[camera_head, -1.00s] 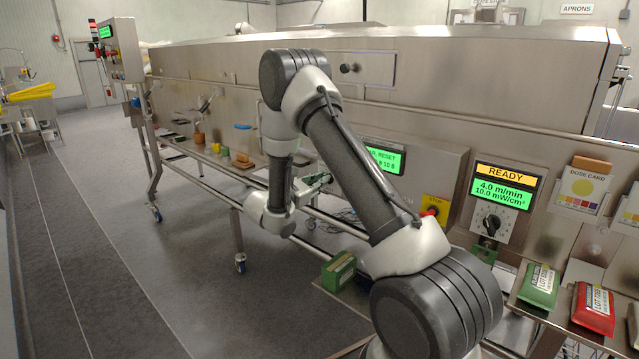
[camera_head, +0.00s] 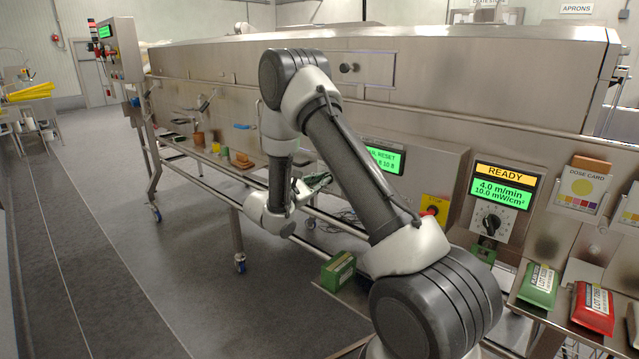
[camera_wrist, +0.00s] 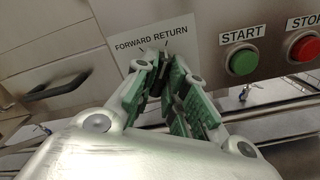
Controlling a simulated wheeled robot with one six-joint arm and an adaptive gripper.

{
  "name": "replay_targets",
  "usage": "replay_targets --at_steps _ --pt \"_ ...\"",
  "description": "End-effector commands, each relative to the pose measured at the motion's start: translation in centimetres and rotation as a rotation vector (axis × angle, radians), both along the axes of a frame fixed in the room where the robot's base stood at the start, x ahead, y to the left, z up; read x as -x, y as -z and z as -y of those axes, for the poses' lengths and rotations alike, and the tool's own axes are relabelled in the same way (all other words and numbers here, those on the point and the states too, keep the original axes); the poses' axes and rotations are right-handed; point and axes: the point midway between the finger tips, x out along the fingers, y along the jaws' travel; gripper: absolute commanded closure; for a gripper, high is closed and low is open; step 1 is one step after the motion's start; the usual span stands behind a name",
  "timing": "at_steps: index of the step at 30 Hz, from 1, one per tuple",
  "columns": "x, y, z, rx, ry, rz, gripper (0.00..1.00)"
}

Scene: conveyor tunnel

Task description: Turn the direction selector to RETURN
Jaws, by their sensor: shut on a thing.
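The direction selector's plate (camera_wrist: 125,45) shows in the wrist view, with FORWARD printed on the left and RETURN on the right, each with a tick line. My gripper (camera_wrist: 162,78) is in front of this plate, its green-padded fingers closed around the dark selector knob (camera_wrist: 157,84). The fingers hide most of the knob, so I cannot tell exactly which mark it points to. In the head view my gripper (camera_head: 318,181) is partly hidden behind my own arm, close to the machine's front panel, and the selector is not visible there.
Right of the selector are a green START button (camera_wrist: 243,61) and a red STOP button (camera_wrist: 305,48). A dark handle (camera_wrist: 58,84) is at the left. In the head view, a READY display (camera_head: 500,185) and green and red packs (camera_head: 540,285) are on the right.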

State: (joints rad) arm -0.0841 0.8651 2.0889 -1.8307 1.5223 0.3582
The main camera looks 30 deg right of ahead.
Motion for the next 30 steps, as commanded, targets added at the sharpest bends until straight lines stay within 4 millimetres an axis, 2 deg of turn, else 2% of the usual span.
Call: replay_targets --at_steps 1,2,5,14,17,20,30 --pt "0.0 0.1 0.0 0.0 -0.001 -0.001 1.0" --pt "0.0 0.1 0.0 0.0 -0.001 -0.001 0.83" --pt "0.0 0.1 0.0 0.0 -0.001 -0.001 0.65" --pt "0.0 0.0 -0.1 0.0 -0.001 -0.001 0.65" --pt "0.2 0.0 -0.7 0.0 -0.003 -0.001 0.65" --pt "0.7 0.0 -2.2 0.0 -0.004 -0.002 0.65" --pt "3.2 0.1 -9.1 0.0 -0.005 -0.001 0.65"
